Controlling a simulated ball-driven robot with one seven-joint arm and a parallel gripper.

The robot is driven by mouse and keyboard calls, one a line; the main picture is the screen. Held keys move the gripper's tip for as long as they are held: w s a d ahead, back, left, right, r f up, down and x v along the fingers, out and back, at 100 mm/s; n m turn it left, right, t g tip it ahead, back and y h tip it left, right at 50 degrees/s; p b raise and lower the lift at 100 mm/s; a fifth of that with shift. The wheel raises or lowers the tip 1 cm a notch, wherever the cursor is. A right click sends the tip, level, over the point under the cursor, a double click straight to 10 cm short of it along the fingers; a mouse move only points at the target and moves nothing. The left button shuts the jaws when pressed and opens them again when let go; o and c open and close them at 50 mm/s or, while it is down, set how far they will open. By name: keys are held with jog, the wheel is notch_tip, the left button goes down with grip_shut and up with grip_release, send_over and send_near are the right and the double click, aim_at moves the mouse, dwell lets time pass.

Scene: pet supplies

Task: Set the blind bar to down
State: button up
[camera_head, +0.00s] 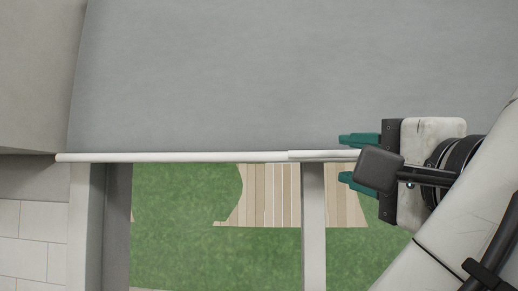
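The blind bar (175,157) is a long, thin white rod along the lower edge of a grey blind (290,70). It runs nearly level across the view, with a slightly thicker section (320,155) at its right. My gripper (358,161) is at the right of the view, pointing left, with teal fingers. One finger shows above the bar's line and one below, with a clear gap between them. The gripper looks open. A dark block on my gripper hides part of the space between the fingers, so I cannot tell whether the bar touches either finger.
Below the bar is a window with a light upright frame post (314,215); green grass (180,200) and wooden planks (270,195) show through it. A pale wall (30,75) and light tiles (25,240) are at the left. My arm fills the lower right.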

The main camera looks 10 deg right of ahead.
aim_at(332, 155)
jog(key=p+x, duration=0.1)
jog(key=x, duration=0.5)
jog(key=shift+w, duration=0.1)
grip_shut()
dwell(0.5)
